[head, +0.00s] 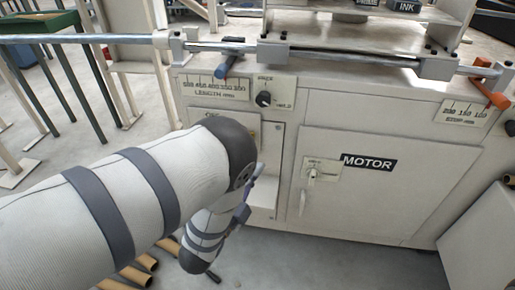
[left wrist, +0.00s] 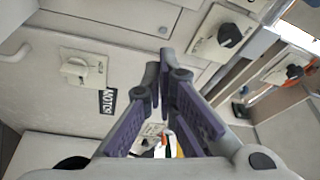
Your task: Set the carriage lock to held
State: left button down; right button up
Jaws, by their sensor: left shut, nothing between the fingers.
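The carriage lock is a small black rotary knob (head: 263,99) on the machine's front face, on a pale plate with a small mark above it and one that seems to read HELD to its right. Its pointer is too small to read surely. My left gripper (head: 248,192) is below the knob in the head view, in front of the cabinet, mostly hidden by my arm. In the left wrist view its purple fingers (left wrist: 163,75) are together and empty. My right gripper is out of view.
The MOTOR door (head: 390,190) with its pale switch (head: 312,174) is right of my gripper. A steel rail (head: 345,57) with a blue lever (head: 229,62) runs above the panel.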

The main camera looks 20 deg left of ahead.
pick_arm(q)
jog(key=w+b, duration=0.1)
jog(key=w, duration=0.9)
jog(key=a, duration=0.1)
jog(key=s+a, duration=0.1)
jog(key=a, duration=0.1)
jog(key=shift+f, duration=0.2)
jog(key=shift+s+a, duration=0.2)
jog(key=shift+a, duration=0.6)
jog(key=shift+s+a, duration=0.25)
jog(key=shift+a, duration=0.6)
jog(key=shift+s+a, duration=0.2)
jog(key=shift+a, duration=0.6)
